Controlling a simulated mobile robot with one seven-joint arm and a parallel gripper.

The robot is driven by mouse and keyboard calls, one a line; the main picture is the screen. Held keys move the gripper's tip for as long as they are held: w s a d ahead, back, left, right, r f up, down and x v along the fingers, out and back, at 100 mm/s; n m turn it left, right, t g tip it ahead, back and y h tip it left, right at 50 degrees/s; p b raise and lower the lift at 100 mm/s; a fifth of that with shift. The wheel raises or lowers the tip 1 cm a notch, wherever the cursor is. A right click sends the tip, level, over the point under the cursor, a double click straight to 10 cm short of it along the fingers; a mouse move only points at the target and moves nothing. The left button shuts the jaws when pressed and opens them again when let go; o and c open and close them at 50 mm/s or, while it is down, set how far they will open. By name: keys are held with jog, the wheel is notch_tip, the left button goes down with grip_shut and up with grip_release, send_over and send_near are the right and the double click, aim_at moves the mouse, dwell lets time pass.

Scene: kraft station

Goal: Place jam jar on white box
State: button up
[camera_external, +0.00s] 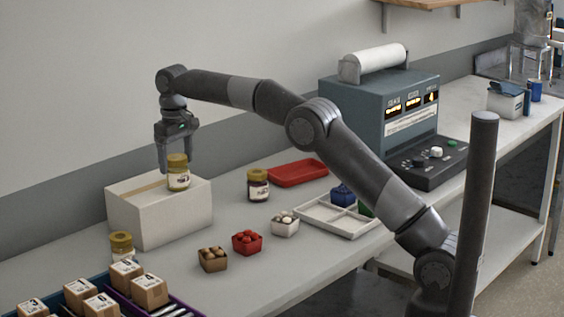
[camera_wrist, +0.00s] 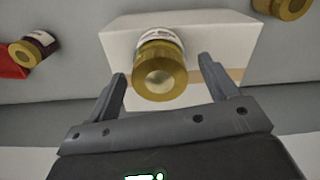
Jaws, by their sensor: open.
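A jam jar with a gold lid and pale label (camera_external: 179,172) stands upright on top of the white box (camera_external: 180,218), near its front right part. In the wrist view the same jar (camera_wrist: 160,66) stands on the white box (camera_wrist: 225,45), with its lid toward the camera. My gripper (camera_external: 176,160) is above the box at the jar. Its fingers (camera_wrist: 163,95) are spread, one on each side of the lid, with gaps between them and the jar. A dark jam jar with a gold lid (camera_external: 258,185) stands on the table right of the box; it also shows in the wrist view (camera_wrist: 36,47).
Another gold-lidded jar (camera_external: 122,246) stands in front of the box. A red tray (camera_external: 298,173), a white divided tray (camera_external: 335,216) and several small punnets (camera_external: 247,242) lie to the right. Small cartons (camera_external: 127,274) fill the front left. A grey machine (camera_external: 385,110) stands behind.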

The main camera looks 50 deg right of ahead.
jog(key=shift+r, duration=2.55)
jog(key=s+d+r+t, duration=0.1)
jog(key=s+d+r, duration=0.25)
jog(key=s, duration=0.35)
jog(key=s+d+r+m+t, duration=0.1)
jog(key=s+d+r, duration=0.25)
jog(key=s, duration=0.45)
jog(key=s+d+r+t, duration=0.1)
jog(key=s+d+r, duration=0.2)
jog(key=s+r, duration=0.3)
jog(key=s+d+f+t, duration=0.1)
jog(key=s+d+f, duration=0.1)
jog(key=s+f, duration=0.5)
jog(key=s+d+f+t, duration=0.1)
jog(key=s+f, duration=0.7)
jog(key=s, duration=1.2)
jog(key=shift+d+f+m+t, duration=0.3)
jog(key=shift+d+m, duration=0.1)
jog(key=shift+d, duration=0.15)
